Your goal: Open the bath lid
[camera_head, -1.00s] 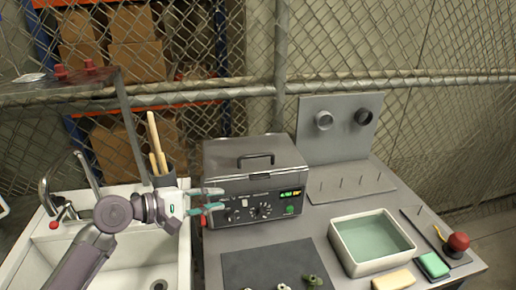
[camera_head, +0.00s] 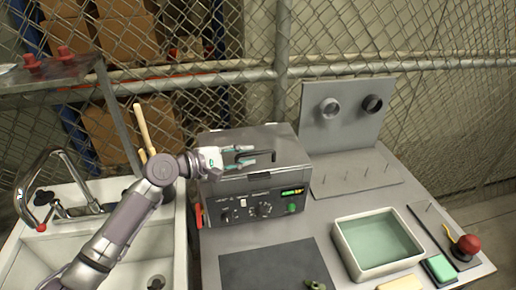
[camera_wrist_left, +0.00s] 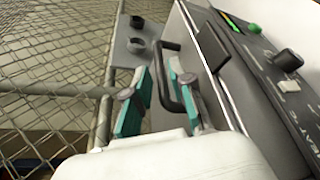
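The bath (camera_head: 262,205) is a grey box with knobs and a lit display on its front, standing on the grey bench. Its lid (camera_head: 285,142) is shut on top and has a dark bar handle (camera_head: 268,154). My left gripper (camera_head: 252,155) is at the handle, its two fingers apart. In the left wrist view the handle (camera_wrist_left: 170,80) lies between the open teal-padded fingers (camera_wrist_left: 165,98), and I cannot tell whether either finger touches it. My right gripper is not in view.
A white sink (camera_head: 160,235) is at the left. A white tray (camera_head: 345,255) of greenish liquid, a green sponge (camera_head: 440,268) and a red knob (camera_head: 468,243) are at the right. A panel with two round ports (camera_head: 345,125) stands behind. A wire fence closes the back.

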